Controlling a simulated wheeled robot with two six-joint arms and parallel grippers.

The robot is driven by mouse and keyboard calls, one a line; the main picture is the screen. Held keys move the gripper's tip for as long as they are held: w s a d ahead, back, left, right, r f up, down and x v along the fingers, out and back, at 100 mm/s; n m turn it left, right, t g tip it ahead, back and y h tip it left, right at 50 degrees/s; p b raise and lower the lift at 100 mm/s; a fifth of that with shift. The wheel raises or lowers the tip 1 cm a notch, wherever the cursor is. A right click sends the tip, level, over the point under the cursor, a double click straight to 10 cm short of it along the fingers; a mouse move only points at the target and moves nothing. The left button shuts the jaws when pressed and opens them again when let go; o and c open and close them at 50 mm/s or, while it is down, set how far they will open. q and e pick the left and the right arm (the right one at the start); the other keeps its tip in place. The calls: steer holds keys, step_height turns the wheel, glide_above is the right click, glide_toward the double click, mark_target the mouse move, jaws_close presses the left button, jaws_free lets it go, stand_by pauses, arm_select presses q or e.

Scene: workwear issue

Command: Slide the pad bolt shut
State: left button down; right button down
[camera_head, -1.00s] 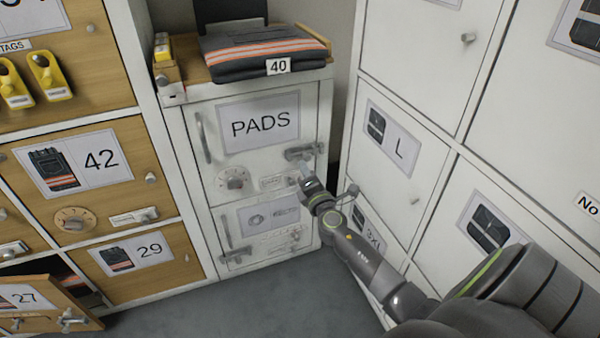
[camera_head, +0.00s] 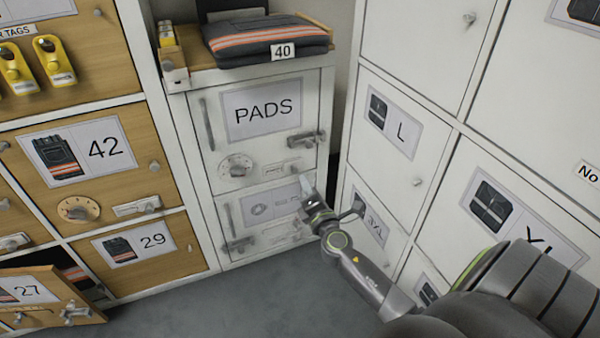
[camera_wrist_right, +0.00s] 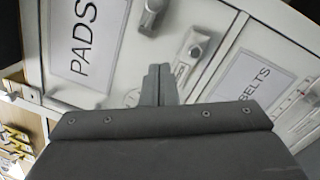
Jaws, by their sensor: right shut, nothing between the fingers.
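The pad bolt (camera_head: 306,139) is a grey metal bolt at the right side of the white PADS door (camera_head: 216,130). It lies roughly level beside the lower right of the PADS sign (camera_head: 262,109). How far its bar reaches into the frame is too small to tell. What looks like the same bolt shows at the top of the right wrist view (camera_wrist_right: 152,14). My right gripper (camera_head: 306,184) is shut and empty, below the bolt and apart from it. Its closed fingertips (camera_wrist_right: 160,72) show in the right wrist view, in front of the doors. My left gripper is not in view.
The PADS door also has a long handle (camera_head: 206,124) and a round dial (camera_head: 236,165). The BELTS door (camera_head: 229,203) is below. Folded workwear (camera_head: 268,42) lies on top. White lockers (camera_head: 398,125) stand close on the right. Door 27 (camera_head: 50,290) hangs open at lower left.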

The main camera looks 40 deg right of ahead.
steer(key=shift+v, duration=1.5)
